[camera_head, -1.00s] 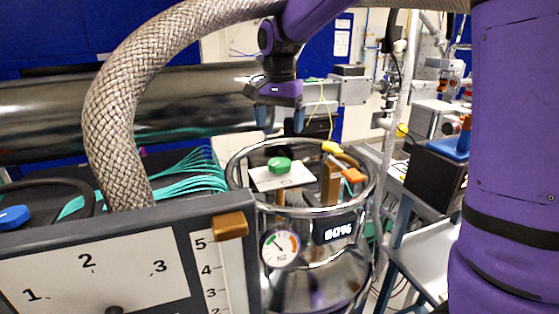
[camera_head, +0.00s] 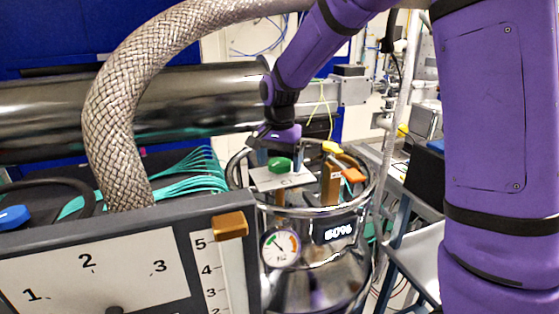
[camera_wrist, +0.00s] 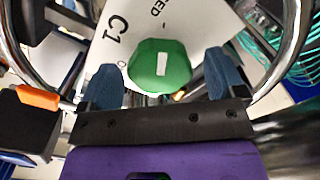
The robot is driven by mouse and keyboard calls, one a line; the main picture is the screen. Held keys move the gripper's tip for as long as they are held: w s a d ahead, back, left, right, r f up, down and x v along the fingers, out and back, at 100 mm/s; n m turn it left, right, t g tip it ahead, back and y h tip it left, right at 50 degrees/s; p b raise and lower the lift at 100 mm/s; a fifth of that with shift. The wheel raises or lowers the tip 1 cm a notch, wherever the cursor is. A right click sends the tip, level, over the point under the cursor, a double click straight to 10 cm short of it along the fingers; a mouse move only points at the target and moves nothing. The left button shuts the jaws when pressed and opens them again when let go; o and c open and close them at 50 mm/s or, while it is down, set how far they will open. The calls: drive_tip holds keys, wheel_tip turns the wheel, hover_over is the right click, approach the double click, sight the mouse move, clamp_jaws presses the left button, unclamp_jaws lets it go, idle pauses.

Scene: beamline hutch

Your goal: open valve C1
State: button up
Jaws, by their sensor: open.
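Valve C1 has a green knob (camera_head: 279,165) with a white mark, above a white label plate (camera_head: 268,183) on top of the steel vessel. In the wrist view the green knob (camera_wrist: 160,66) sits in front of and between my gripper's two blue fingers, with a gap on each side. The label (camera_wrist: 120,28) reads "C1" there, with part of a word ending in "ED". My gripper (camera_head: 272,157) is open, just above and around the knob in the head view. I cannot tell if a finger touches the knob.
A steel ring (camera_head: 367,190) rims the vessel around the valve. A yellow handle (camera_head: 333,148) and an orange handle (camera_head: 353,175) stand to its right. A thick braided hose (camera_head: 118,120) arches at left, and a numbered panel (camera_head: 120,262) fills the front left.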

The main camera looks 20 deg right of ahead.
drive_tip(key=c, duration=0.9)
